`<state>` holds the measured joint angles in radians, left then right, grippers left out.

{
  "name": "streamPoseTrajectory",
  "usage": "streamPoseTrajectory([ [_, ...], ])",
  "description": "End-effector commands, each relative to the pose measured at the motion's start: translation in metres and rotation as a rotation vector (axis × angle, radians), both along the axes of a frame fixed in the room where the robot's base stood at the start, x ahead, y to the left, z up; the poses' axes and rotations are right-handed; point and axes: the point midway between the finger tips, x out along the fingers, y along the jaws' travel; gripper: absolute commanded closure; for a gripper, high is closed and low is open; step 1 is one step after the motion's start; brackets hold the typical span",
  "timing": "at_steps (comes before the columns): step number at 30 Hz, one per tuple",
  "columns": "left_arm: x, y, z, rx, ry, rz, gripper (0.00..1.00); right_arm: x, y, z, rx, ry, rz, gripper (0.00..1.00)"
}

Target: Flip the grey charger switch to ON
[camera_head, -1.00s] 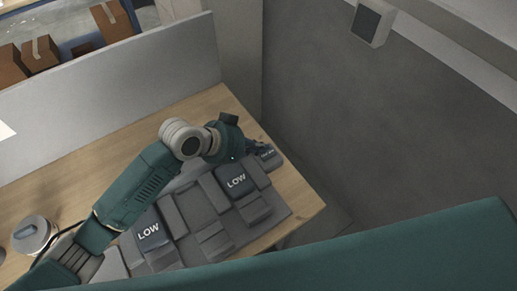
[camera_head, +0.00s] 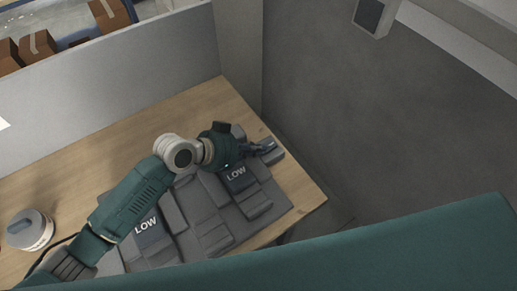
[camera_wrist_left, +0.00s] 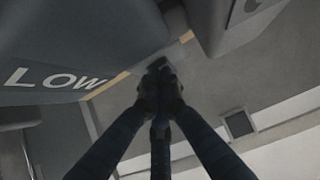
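A grey mat (camera_head: 283,204) on the wooden table holds several grey charger blocks. Two dark blocks on it read LOW, one near the middle (camera_head: 236,177) and one at the lower left (camera_head: 147,229). A smaller grey block (camera_head: 272,155) sits at the mat's far right corner. My left gripper (camera_head: 267,146) reaches over the mat, its fingertips at or just above this block; contact cannot be told. In the left wrist view the fingertips (camera_wrist_left: 159,82) are together, beside a large block reading LOW (camera_wrist_left: 60,50). No switch lever can be made out. My right gripper is not in view.
A round grey canister (camera_head: 30,230) stands at the table's left. The table's back left is clear.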

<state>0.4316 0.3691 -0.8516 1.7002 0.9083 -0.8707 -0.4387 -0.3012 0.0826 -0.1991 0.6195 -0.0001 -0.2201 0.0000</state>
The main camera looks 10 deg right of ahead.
Motion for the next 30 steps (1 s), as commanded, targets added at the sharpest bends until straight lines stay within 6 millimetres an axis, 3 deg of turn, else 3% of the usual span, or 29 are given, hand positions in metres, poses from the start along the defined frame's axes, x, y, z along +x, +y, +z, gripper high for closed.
streamPoseTrajectory([
  [30, 0.000, 0.000, 0.018, 0.001, -0.001, 0.000, 1.00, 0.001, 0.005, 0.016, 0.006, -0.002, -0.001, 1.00],
])
